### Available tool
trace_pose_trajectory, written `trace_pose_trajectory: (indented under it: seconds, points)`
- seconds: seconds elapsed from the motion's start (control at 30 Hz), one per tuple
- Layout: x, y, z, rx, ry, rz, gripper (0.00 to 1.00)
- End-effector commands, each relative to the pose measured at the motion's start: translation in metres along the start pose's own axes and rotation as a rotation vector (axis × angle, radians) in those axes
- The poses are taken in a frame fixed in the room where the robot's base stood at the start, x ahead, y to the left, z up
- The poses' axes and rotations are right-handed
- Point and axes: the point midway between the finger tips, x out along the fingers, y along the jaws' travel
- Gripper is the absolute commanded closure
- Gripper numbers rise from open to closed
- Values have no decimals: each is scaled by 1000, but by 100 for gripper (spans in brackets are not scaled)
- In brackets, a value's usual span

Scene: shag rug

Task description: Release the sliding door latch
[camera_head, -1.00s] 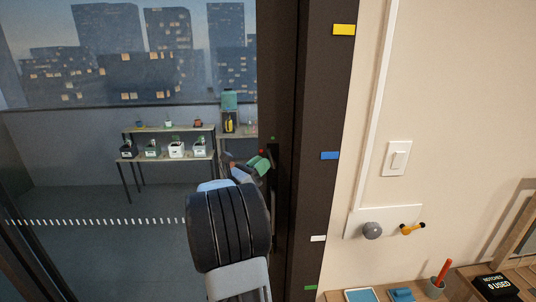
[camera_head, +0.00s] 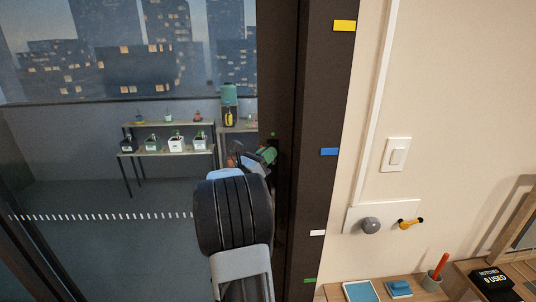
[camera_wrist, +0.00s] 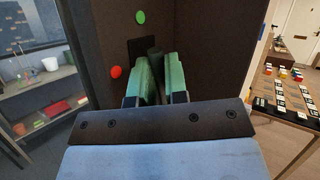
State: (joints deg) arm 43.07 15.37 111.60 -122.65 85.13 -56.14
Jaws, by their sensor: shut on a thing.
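The sliding door's dark stile (camera_head: 278,70) runs down the middle of the head view. The latch lever (camera_wrist: 155,58) is a dark piece in a black recess, seen in the wrist view between my green finger pads. My gripper (camera_wrist: 155,78) is shut on this lever, with a pad on each side. In the head view my gripper (camera_head: 266,155) reaches the stile and covers the lever. A green dot (camera_wrist: 140,17) lies above the recess and a red dot (camera_wrist: 116,71) to its left.
Glass left of the stile shows a plant shelf (camera_head: 165,150) beyond. On the right wall are a light switch (camera_head: 397,154) and a plate with a grey knob (camera_head: 370,225) and yellow lever (camera_head: 408,223). A wooden shelf with small items (camera_head: 361,291) stands lower right.

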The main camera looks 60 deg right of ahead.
Motion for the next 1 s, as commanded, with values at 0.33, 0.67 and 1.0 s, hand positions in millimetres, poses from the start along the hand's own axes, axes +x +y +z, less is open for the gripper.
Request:
trace_pose_trajectory:
  seconds: [0.33,0.67,1.0]
  points:
    - [7,-5,3,112,167,-18,100]
    - [9,-6,-1,163,248,-26,100]
    - [9,-6,-1,162,246,-26,76]
